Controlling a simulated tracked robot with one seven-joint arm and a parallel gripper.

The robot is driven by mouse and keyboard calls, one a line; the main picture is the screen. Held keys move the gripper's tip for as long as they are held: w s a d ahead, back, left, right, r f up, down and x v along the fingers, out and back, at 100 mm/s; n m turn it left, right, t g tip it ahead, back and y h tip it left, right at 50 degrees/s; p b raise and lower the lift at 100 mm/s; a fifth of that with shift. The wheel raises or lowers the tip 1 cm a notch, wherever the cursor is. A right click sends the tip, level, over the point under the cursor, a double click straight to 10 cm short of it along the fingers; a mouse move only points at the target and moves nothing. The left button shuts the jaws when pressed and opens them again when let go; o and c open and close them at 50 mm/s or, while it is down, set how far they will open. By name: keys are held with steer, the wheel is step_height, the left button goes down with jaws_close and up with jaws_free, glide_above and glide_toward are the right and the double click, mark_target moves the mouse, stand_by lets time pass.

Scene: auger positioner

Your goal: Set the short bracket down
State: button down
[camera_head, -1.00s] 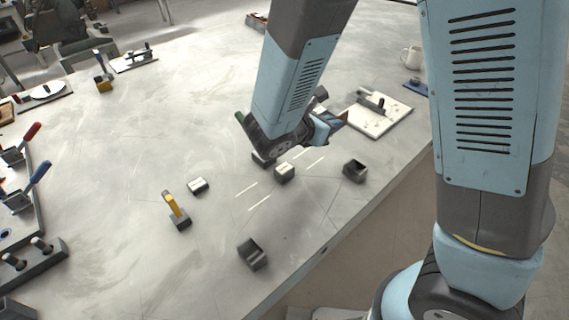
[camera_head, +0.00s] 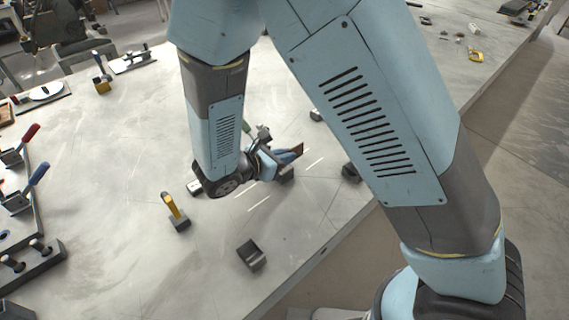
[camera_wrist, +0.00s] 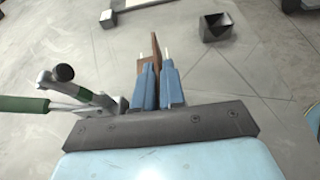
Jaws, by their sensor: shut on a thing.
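The short bracket is a rust-brown piece (camera_wrist: 156,48) in the wrist view, standing up between and beyond the two blue fingers of my gripper (camera_wrist: 158,72). My gripper is shut on it. In the head view the bracket (camera_head: 296,149) shows only as a small brown tip right of my gripper (camera_head: 276,158), low over the middle of the table. The fingers and my arm hide the rest of it. I cannot tell whether it touches the table.
A lever with a green handle (camera_wrist: 25,104) is left of my gripper. Dark blocks (camera_head: 251,254) (camera_head: 350,172) and a yellow-handled piece (camera_head: 173,210) stand on the table around it. Red- and blue-handled clamps (camera_head: 30,180) are far left. The table's front is mostly clear.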

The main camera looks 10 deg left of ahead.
steer(key=shift+f, duration=1.5)
steer(key=c, duration=1.2)
jaws_free()
steer(key=v, duration=1.2)
steer(key=shift+r, duration=0.1)
